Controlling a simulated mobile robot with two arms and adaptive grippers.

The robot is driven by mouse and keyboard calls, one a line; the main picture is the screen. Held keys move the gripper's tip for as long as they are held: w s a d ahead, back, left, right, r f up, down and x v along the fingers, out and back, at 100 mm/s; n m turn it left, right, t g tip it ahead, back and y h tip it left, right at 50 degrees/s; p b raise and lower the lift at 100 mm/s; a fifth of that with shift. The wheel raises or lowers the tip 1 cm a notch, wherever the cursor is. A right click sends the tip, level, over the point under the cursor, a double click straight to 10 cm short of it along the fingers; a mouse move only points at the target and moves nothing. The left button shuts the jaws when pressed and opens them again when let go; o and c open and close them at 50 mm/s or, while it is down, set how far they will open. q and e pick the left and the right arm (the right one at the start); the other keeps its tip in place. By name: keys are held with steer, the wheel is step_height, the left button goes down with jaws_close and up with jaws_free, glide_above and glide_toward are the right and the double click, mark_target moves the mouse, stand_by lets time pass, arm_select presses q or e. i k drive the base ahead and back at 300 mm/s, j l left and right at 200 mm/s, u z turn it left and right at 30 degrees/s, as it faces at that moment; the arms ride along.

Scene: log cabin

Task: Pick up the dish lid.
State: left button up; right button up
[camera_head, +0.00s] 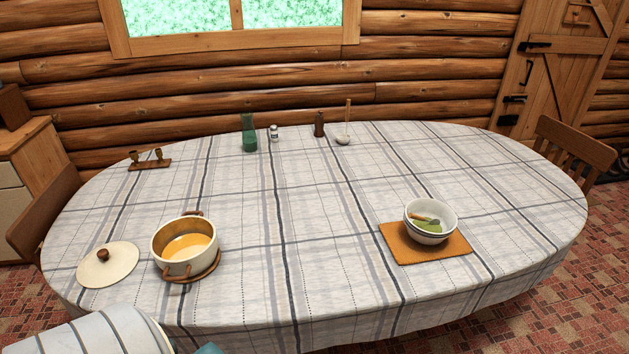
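The dish lid (121,264) is a round cream lid with a brown wooden knob on top. It lies flat on the left part of the table, knob up, near the front left edge. Just to its right stands an open cream pot (160,244) with brown handles and yellowish contents, on a brown round trivet (209,274). A small gap shows between lid and pot. Neither of my grippers is in the picture, so their state is hidden.
An oval table with a checked cloth (310,215) fills the view. White bowls (447,215) stand on an orange mat (398,251) at right. A green vase (249,134), shakers and a wooden holder (150,164) are at the back. The table's middle is clear. Chairs stand at both ends.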

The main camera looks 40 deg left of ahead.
mark_target(109, 263)
steer(key=u, duration=2.2)
